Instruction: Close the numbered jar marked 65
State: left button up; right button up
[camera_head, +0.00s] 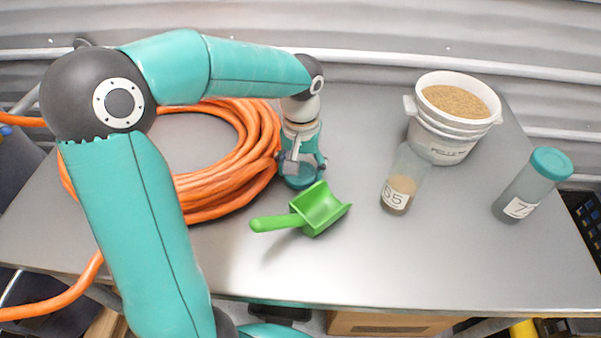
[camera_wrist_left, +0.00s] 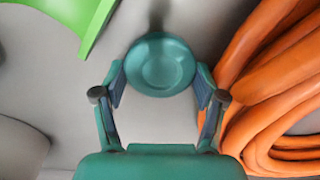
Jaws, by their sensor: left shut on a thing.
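The jar (camera_head: 402,180) with a label that reads like 65 stands right of centre on the table in the head view. It is clear, has no lid on it and holds brown material in its lower part. My left gripper (camera_head: 300,168) is shut on a teal round lid (camera_head: 300,183), well to the left of the jar. In the left wrist view the lid (camera_wrist_left: 160,65) sits between the two fingertips, its round face visible. Whether the lid touches the table is hard to tell. My right gripper is not in view.
A green scoop (camera_head: 316,211) lies just right of and in front of the lid. An orange hose coil (camera_head: 240,150) lies left. A white bucket (camera_head: 420,140) of tan pellets stands behind the jar. A teal-lidded jar marked 7 (camera_head: 530,187) stands right. The front table is clear.

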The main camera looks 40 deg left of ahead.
aim_at(301, 171)
pick_arm(q)
notch_tip(301, 171, up, 20)
jog(key=p, duration=0.2)
dwell(0.6)
dwell(0.5)
